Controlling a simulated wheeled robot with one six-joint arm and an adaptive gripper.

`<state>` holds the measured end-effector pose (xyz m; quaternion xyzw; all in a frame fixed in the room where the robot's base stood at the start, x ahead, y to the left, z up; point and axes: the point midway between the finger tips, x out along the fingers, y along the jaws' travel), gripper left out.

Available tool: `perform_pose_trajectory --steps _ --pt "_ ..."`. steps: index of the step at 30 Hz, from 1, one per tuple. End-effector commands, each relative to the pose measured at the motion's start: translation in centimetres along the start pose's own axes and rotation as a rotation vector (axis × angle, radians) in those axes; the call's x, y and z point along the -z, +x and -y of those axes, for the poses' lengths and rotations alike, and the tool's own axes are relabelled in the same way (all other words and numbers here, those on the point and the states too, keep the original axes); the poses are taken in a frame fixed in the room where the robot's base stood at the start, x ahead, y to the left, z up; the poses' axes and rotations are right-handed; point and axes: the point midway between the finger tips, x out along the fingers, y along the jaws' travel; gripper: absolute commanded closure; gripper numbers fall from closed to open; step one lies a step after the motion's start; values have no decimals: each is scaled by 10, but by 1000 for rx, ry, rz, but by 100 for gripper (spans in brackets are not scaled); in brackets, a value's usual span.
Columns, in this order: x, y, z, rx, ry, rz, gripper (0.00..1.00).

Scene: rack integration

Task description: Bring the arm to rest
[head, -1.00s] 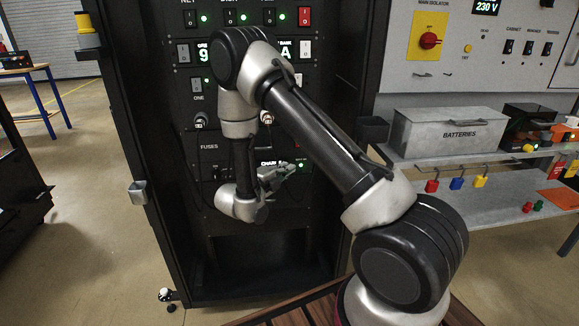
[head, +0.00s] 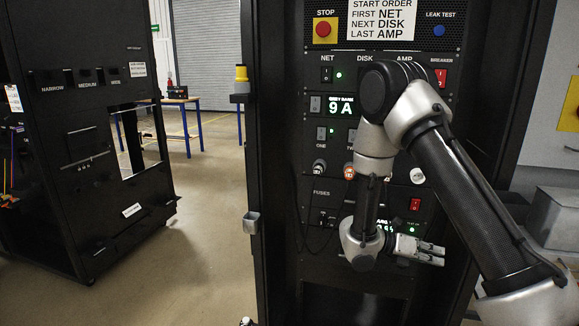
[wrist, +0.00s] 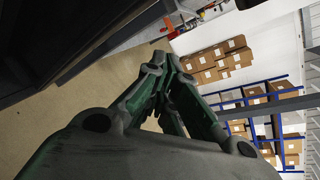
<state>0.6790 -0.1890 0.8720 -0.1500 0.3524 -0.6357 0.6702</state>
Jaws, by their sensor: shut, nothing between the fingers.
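My gripper (head: 432,252) is at the lower front of the black rack (head: 272,200) in the head view, with its fingers pointing right. It is shut and empty. My arm is folded, with its elbow high in front of the rack's panel and the forearm hanging down to the wrist. In the wrist view my gripper (wrist: 165,62) shows its fingers closed together, with open floor and distant shelving beyond. The arm hides part of the rack's right-hand controls.
The rack carries a red stop button (head: 323,29), a label (head: 382,20) and a lit display (head: 341,106). A second black rack (head: 85,130) stands at left, with free floor between. A grey box (head: 556,220) is at right. Cardboard boxes (wrist: 215,62) sit far off.

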Motion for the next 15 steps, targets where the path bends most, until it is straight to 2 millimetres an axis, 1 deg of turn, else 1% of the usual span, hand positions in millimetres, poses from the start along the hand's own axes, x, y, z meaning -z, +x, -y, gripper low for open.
perform_pose_trajectory --steps 1,4,8,9,12,15 --pt "-1 1 19 20 118 -70 100" --pt "2 0 56 76 376 -222 100" --pt "8 -9 105 166 739 -442 100" --pt "10 -14 120 197 854 -516 100" --pt "15 -28 153 279 1126 -703 100" --pt "18 -45 180 354 1359 -886 100"
